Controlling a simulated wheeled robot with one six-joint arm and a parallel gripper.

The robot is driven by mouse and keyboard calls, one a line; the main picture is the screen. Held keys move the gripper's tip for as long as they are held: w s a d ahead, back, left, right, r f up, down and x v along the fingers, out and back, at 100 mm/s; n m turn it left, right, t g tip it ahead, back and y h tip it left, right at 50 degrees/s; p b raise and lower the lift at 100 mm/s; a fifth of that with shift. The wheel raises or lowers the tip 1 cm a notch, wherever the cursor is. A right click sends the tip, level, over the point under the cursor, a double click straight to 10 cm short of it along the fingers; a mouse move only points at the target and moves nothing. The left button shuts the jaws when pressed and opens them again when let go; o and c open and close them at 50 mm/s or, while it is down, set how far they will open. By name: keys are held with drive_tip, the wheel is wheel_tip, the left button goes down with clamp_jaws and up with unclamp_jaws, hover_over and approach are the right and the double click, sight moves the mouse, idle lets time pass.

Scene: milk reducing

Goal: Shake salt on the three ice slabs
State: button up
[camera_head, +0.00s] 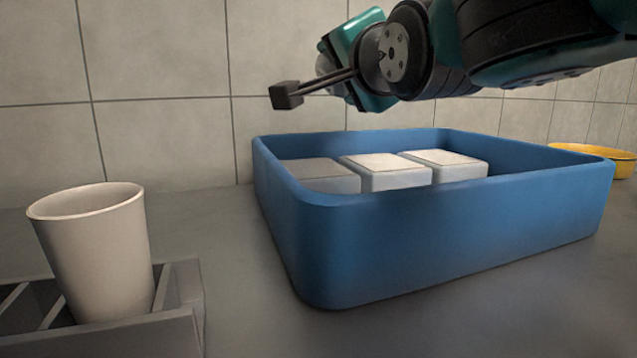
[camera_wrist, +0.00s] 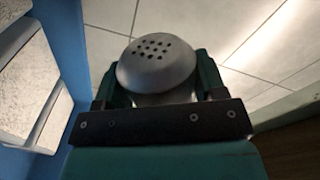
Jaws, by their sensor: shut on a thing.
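Three pale ice slabs, the left (camera_head: 320,176), the middle (camera_head: 386,172) and the right (camera_head: 446,166), lie in a row inside a blue tray (camera_head: 440,235). Their lower parts are hidden by the tray's front wall. My gripper (camera_head: 352,42) is above the tray, over its back left part. In the wrist view my gripper (camera_wrist: 157,85) is shut on a grey salt shaker (camera_wrist: 157,62) with a domed, holed top. The tray (camera_wrist: 68,40) shows at the left of the wrist view.
A whitish cup (camera_head: 95,255) stands in a grey slotted rack (camera_head: 185,300) at the front left. A yellow bowl (camera_head: 600,160) is behind the tray's right end. A tiled wall (camera_head: 160,120) rises behind. The grey counter between rack and tray is clear.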

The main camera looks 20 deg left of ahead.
drive_tip(key=w+d+b, duration=0.1)
drive_tip(key=w+d, duration=0.4)
drive_tip(key=d, duration=0.2)
drive_tip(key=shift+d, duration=0.25)
idle(1.1)
idle(0.4)
drive_tip(key=m+b, duration=0.1)
drive_tip(key=m, duration=0.3)
drive_tip(key=r+m+b, duration=0.1)
drive_tip(key=m, duration=0.3)
drive_tip(key=shift+r+m, duration=0.15)
drive_tip(key=shift+m, duration=0.25)
drive_tip(key=m+b, duration=0.1)
drive_tip(key=m, duration=0.3)
drive_tip(key=r+m, duration=0.1)
drive_tip(key=m, duration=0.3)
drive_tip(key=shift+r+m+b, duration=0.1)
drive_tip(key=shift+m+b, duration=0.2)
drive_tip(key=shift+b, duration=0.1)
